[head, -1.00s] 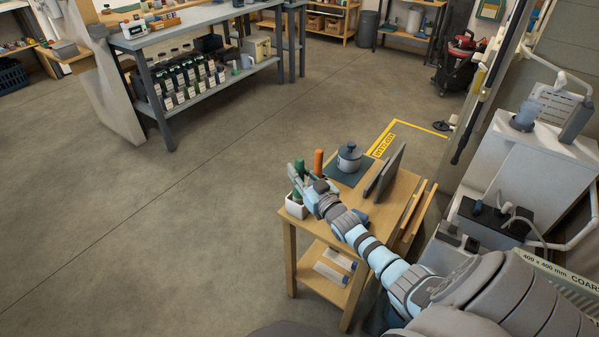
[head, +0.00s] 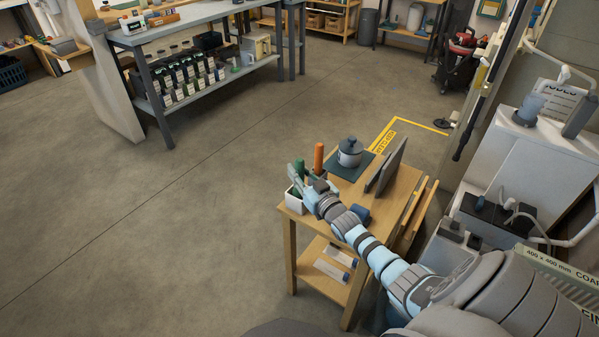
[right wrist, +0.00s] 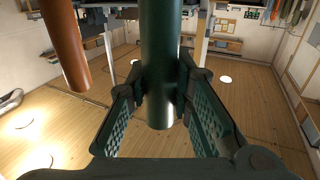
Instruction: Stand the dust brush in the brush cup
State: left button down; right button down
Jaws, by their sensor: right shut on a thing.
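My right gripper (head: 303,190) is at the near left corner of the small wooden table. It is shut on an upright dark green handle, which I take to be the dust brush (right wrist: 162,60). The handle stands between both fingers in the right wrist view, and its top shows above the gripper in the head view (head: 299,167). A white square cup (head: 294,202), likely the brush cup, stands on the table just below the gripper, partly covered by it. I cannot tell whether the brush's lower end is inside the cup. My left gripper is out of view.
An orange upright handle (head: 318,158) stands close beside the gripper, also seen in the right wrist view (right wrist: 65,45). A grey lidded pot (head: 350,152) sits on a dark mat behind. Dark upright panels (head: 386,168) stand right. A blue cylinder (head: 360,213) lies near my arm.

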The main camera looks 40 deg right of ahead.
jog(key=shift+f+b, duration=0.45)
jog(key=shift+f, duration=0.1)
jog(key=c, duration=1.3)
grip_release()
jog(key=shift+c, duration=0.2)
jog(key=s+a, duration=0.1)
jog(key=s, duration=1.1)
jog(key=shift+a, duration=0.3)
